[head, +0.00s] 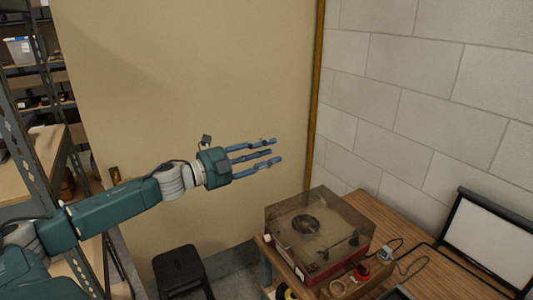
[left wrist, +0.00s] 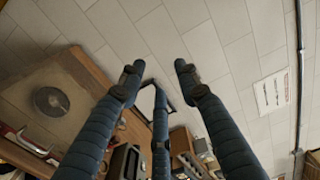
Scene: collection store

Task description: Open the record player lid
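The record player (head: 309,267) stands on the wooden table, with a red front and a smoky see-through lid (head: 343,211) that is down over it. A dark disc shows through the lid. The record player also shows at the left of the left wrist view (left wrist: 48,101). My left gripper (head: 276,154) is open and empty, its blue fingers pointing right. In the head view it appears above and to the left of the lid, apart from it. Its spread fingers fill the middle of the left wrist view (left wrist: 158,76). My right gripper is not in view.
A black stool (head: 181,270) stands left of the table. Metal shelving (head: 24,130) is at far left.

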